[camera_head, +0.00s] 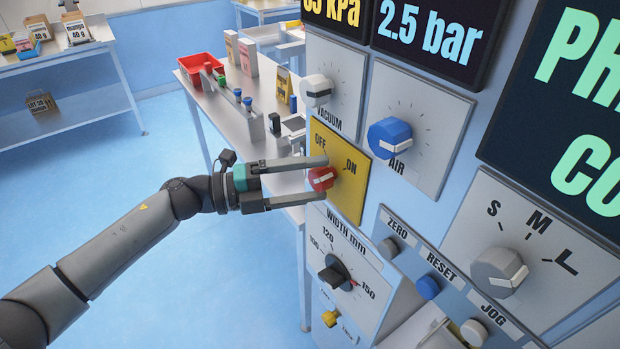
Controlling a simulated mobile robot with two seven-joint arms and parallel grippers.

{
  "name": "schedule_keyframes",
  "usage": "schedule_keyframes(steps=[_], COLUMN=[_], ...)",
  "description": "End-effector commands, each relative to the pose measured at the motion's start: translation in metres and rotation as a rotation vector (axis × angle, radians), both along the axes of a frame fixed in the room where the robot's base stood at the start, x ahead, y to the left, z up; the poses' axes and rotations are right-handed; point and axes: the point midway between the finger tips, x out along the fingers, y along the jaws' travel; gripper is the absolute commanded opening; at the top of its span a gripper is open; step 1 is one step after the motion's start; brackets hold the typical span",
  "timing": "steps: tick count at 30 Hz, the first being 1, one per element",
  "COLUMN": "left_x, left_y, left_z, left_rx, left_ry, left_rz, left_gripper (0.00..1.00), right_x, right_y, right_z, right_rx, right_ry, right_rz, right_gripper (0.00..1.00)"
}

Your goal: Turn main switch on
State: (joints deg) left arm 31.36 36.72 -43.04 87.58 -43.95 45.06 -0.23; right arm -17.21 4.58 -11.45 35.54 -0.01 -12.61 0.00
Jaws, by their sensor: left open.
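The main switch is a red knob (321,179) with a white bar, on a yellow plate (350,195) marked OFF and ON. The white bar lies nearly level, its right end toward the ON side. My left gripper (325,180) is open at the switch, with one finger above the red knob and one below it. I cannot tell whether the fingers touch the knob. The right gripper is not in view.
Around the switch are the VACUUM knob (316,90), the blue AIR knob (389,137), the black WIDTH knob (334,276) and the ZERO, RESET (428,287) and JOG buttons. Behind, a table holds a red tray (203,68) and boxes. Open blue floor lies left.

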Motion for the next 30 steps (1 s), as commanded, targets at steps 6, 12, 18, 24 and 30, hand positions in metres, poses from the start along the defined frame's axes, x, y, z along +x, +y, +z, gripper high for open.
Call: schedule_keyframes(steps=[6, 12, 18, 24, 30], left_x=[-0.003, -0.013, -0.024, -0.032, -0.036], left_y=[0.013, 0.054, 0.1, 0.134, 0.147], left_z=[-0.002, -0.003, -0.003, -0.001, 0.0], left_rx=[0.003, 0.004, 0.005, 0.003, 0.001], left_ry=[0.002, 0.003, 0.002, 0.001, 0.0], left_rz=[0.001, 0.003, 0.003, 0.002, 0.0], left_gripper=[0.84, 0.84, 0.84, 0.84, 0.84], right_x=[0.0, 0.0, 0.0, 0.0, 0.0], right_y=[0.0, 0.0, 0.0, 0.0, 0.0], right_z=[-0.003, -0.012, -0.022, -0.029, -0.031], right_rx=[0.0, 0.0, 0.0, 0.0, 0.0], right_ry=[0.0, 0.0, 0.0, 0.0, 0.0], right_rz=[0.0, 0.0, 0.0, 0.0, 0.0], right_gripper=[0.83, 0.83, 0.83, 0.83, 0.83])
